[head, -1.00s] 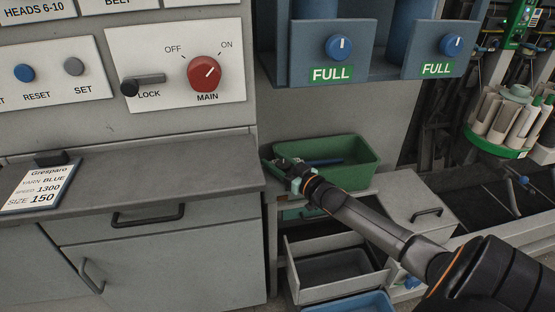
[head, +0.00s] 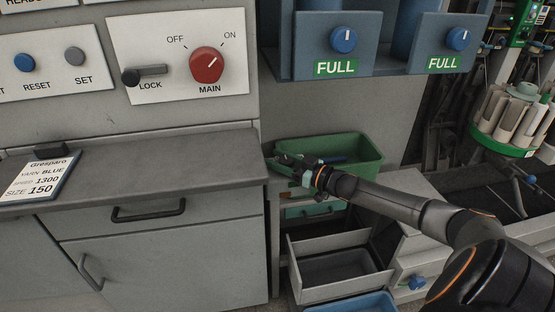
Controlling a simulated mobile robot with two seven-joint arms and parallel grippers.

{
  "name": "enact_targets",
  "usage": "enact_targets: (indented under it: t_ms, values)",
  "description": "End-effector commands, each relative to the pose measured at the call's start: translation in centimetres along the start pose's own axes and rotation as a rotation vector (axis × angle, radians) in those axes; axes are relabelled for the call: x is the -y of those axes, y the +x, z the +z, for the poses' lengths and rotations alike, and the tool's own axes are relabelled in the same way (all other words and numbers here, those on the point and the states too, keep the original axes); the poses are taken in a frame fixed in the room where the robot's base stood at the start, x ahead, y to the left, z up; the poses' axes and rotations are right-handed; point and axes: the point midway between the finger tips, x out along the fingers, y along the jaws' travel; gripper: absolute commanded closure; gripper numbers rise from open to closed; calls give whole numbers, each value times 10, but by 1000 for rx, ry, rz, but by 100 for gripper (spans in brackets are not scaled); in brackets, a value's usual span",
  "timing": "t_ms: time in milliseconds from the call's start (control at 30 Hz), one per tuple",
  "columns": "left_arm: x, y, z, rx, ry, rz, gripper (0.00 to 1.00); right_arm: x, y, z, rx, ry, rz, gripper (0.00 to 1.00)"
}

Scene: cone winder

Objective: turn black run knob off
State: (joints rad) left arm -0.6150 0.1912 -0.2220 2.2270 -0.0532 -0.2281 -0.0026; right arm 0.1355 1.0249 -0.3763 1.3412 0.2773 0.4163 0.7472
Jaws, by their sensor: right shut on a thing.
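No black run knob can be picked out in the head view. The labelled switch panel shows a red MAIN knob (head: 207,65), its white line slanting up right towards ON, and a black LOCK lever (head: 144,75) lying level. My right gripper (head: 284,163) is low in the middle, at the near left corner of the green bin (head: 366,162), far below the panel. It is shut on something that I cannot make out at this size. My left gripper is out of view.
A grey counter (head: 150,165) with a yarn card (head: 38,178) fills the left. An open grey drawer (head: 342,268) lies below my right arm. Two blue knobs (head: 343,40) (head: 458,39) sit above FULL labels. The wall between panel and bin is clear.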

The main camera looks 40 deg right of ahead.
Motion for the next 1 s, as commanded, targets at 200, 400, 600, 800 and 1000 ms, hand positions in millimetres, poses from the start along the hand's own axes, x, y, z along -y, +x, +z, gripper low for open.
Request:
enact_targets:
  t_ms: [200,400,600,800,1000]
  values:
    - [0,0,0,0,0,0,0,0,1,-3,-6,-1,1,37]
    - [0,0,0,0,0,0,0,0,1,-2,-3,0,0,19]
    - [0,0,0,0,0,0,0,1,0,0,-2,0,-1,19]
    - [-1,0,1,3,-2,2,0,2,0,0,0,1,-1,19]
    - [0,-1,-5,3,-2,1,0,1,0,0,1,5,37,19]
